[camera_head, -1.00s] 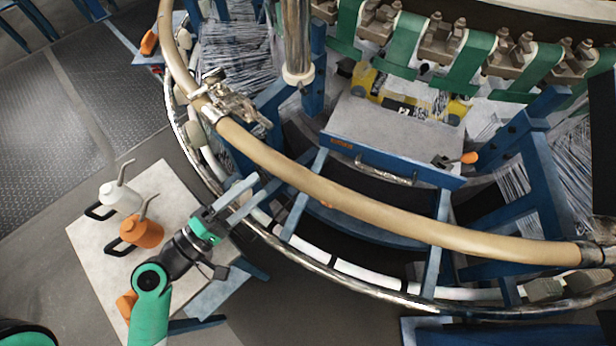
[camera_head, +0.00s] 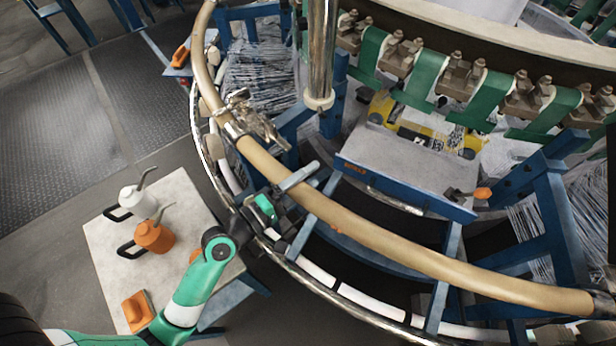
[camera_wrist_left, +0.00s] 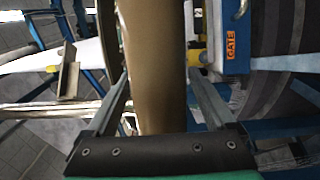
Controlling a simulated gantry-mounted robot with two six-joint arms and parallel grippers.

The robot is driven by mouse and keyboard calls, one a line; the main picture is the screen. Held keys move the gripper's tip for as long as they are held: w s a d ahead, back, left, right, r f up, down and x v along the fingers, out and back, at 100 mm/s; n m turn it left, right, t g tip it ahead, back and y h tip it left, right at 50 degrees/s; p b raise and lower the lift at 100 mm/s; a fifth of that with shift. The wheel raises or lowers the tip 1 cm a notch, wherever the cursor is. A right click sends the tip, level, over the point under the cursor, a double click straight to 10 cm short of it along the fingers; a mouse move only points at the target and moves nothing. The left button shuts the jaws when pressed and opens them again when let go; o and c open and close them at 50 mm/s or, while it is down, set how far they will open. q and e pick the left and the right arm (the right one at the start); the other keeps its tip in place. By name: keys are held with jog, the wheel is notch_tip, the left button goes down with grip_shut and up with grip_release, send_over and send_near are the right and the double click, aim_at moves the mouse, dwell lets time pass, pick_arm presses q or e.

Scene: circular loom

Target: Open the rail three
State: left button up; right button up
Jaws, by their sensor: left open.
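The tan curved rail (camera_head: 400,243) runs from the upper left to the lower right in the head view, and I take it as the rail of the task. A silver clamp (camera_head: 255,118) sits on it at the upper left. My left gripper (camera_head: 303,186) is open at the rail. In the left wrist view, its two fingers (camera_wrist_left: 160,85) stand on either side of the tan rail (camera_wrist_left: 155,50). I cannot tell whether either finger touches it. My right gripper is not in view.
A blue-edged box (camera_head: 405,168), labelled GATE in the wrist view (camera_wrist_left: 231,45), stands inside the ring. A vertical metal post (camera_head: 320,55) rises near the rail. A side table (camera_head: 115,255) holds a white can (camera_head: 138,200) and an orange can (camera_head: 154,236).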

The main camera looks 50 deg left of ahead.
pick_arm(q)
grip_shut()
dwell(0.5)
